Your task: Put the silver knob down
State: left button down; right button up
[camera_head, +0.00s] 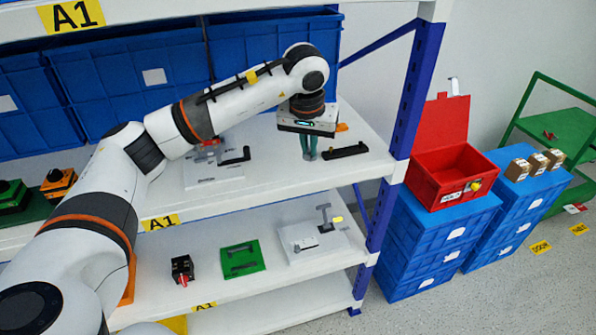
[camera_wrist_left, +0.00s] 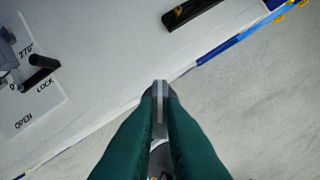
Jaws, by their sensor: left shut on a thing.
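My left gripper (camera_head: 309,152) is over the right part of the upper shelf (camera_head: 278,172), pointing down, with its green fingers together. In the left wrist view the gripper (camera_wrist_left: 160,95) is shut on a small silver-grey piece, which I take for the silver knob (camera_wrist_left: 160,88). In the head view the knob is too small to make out. Whether it touches the shelf cannot be told. A white switch plate (camera_head: 208,178) with a black handle lies to the left; its "LOCK" and "OPEN" marks show in the left wrist view (camera_wrist_left: 42,105). My right gripper is not in view.
A black bar-shaped holder (camera_head: 345,151) lies just right of the gripper, near the shelf's right end. Blue bins (camera_head: 130,75) stand behind. A blue post (camera_head: 408,100) bounds the shelf on the right. An open red box (camera_head: 450,165) stands beyond it.

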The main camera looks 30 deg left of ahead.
pick_arm(q)
jog(key=w+a+f, duration=0.1)
jog(key=a, duration=0.1)
jog(key=w+a+f+n, duration=0.1)
jog(key=a+f, duration=0.1)
jog(key=a, duration=0.1)
jog(key=w+a+f+n, duration=0.1)
jog(key=w+a, duration=0.1)
jog(key=a, duration=0.1)
jog(key=shift+a+f+p, duration=0.2)
jog(key=shift+a+p, duration=0.05)
jog(key=shift+p, duration=0.1)
jog(key=x, duration=0.2)
jog(key=s+p+x, duration=0.1)
jog(key=x, duration=0.1)
jog(key=shift+d+f, duration=0.15)
jog(key=shift+f, duration=0.35)
jog(key=shift+w+f, duration=0.1)
jog(key=shift+f, duration=0.1)
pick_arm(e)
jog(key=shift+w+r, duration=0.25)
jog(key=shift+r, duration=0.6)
pick_arm(q)
jog(key=shift+f, duration=0.2)
jog(key=c, duration=1.5)
grip_release()
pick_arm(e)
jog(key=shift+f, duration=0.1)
pick_arm(q)
jog(key=shift+r, duration=0.1)
